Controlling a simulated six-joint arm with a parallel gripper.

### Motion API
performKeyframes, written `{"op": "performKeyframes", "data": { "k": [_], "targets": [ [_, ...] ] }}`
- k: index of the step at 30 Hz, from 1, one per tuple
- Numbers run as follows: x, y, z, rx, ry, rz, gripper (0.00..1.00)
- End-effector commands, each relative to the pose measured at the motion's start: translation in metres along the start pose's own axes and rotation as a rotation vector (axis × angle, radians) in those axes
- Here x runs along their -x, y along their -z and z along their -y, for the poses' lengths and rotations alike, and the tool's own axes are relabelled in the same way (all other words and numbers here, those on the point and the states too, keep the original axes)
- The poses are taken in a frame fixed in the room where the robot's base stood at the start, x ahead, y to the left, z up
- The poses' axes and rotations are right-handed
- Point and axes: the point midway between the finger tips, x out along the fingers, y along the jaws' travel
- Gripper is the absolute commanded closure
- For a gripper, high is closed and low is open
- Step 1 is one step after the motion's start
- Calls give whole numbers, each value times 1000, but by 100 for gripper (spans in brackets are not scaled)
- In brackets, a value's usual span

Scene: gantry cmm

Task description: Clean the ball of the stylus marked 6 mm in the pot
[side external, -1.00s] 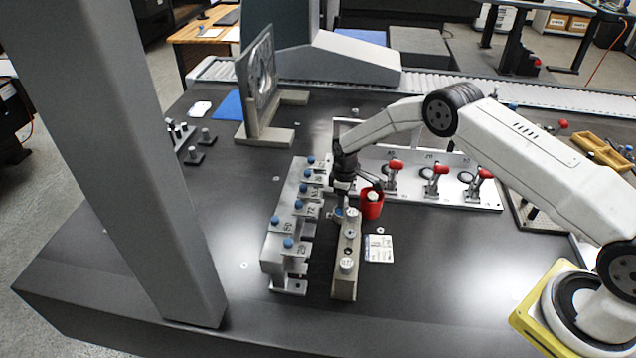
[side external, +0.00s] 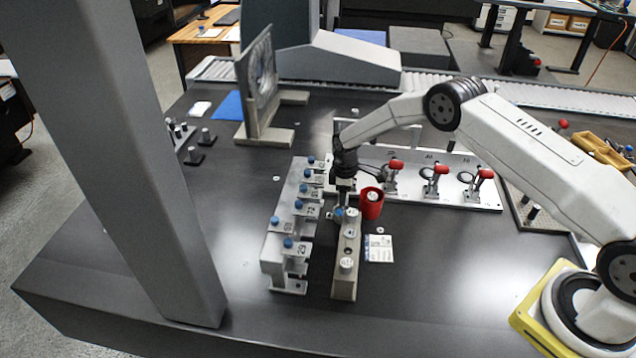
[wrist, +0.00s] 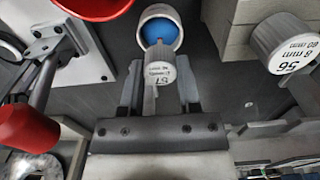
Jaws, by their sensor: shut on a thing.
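My gripper (wrist: 160,92) is shut on a stylus with a grey round cap (wrist: 160,68); the cap reads 57, and the small print on it is blurred. Its ball is hidden. A pale round cup with a blue inside (wrist: 172,36) lies just beyond the cap in the wrist view. I cannot tell whether they touch. A red pot (side external: 371,207) stands right of my gripper (side external: 345,195) in the side view; its rim shows at the top of the wrist view (wrist: 95,9). Another stylus cap (wrist: 284,43), marked 56 and 8 mm, sits at the right on a block.
A narrow beige block (side external: 343,284) with round caps stands below my gripper. A grey rack (side external: 272,262) with several blue-topped pieces is to its left. A plate with red-handled clamps (side external: 460,198) is at the right. A white card (side external: 379,248) lies nearby.

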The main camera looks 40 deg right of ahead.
Motion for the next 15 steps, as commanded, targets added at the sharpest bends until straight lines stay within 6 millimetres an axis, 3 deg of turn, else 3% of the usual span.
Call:
{"op": "performKeyframes", "data": {
  "k": [15],
  "targets": [
    [30, 0, 0, 0, 0, 0, 100]
  ]
}}
